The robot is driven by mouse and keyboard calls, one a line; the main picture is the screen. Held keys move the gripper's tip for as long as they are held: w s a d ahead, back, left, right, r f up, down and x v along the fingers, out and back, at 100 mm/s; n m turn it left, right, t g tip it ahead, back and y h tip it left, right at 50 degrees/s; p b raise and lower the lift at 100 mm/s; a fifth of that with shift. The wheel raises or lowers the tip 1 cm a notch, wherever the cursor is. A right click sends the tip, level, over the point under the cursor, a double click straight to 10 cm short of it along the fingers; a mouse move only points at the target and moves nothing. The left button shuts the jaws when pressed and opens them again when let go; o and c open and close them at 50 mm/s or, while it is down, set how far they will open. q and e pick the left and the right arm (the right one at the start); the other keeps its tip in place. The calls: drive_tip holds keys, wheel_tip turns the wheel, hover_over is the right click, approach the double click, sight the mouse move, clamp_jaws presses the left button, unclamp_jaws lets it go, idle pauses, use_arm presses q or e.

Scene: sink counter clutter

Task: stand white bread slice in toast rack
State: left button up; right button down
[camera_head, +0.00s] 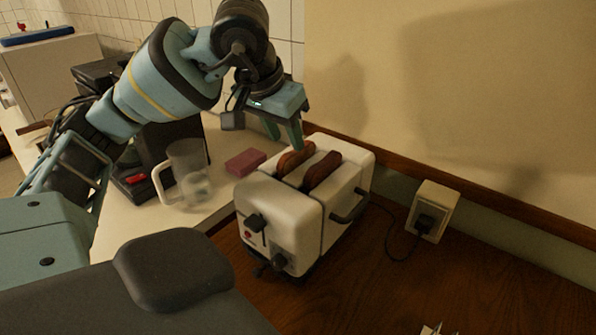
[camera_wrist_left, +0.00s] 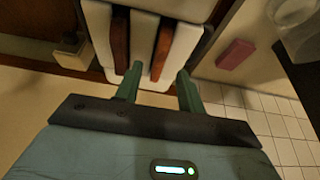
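A white toaster (camera_head: 290,218) stands on the brown counter, with two brown bread slices sticking out of its slots: a left slice (camera_head: 295,158) and a right slice (camera_head: 321,171). My left gripper (camera_head: 292,143) is above the toaster's far end, close to the left slice. In the left wrist view, my left gripper (camera_wrist_left: 159,72) has its two green fingers apart, with one slice (camera_wrist_left: 163,48) lined up between them; I cannot tell if they touch it. The other slice (camera_wrist_left: 120,38) is outside them. No clearly white slice or toast rack shows. My right gripper is out of view.
A clear glass mug (camera_head: 187,170) and a pink sponge (camera_head: 246,162) are left of the toaster. A wall socket (camera_head: 433,210) with the toaster's plug is at right. A small white object (camera_head: 432,329) is cut off at the bottom edge. The right counter is mostly clear.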

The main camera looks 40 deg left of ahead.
sight(292, 151)
use_arm(q)
drive_tip(key=shift+x, duration=2.5)
drive_tip(key=shift+w, duration=0.15)
clamp_jaws()
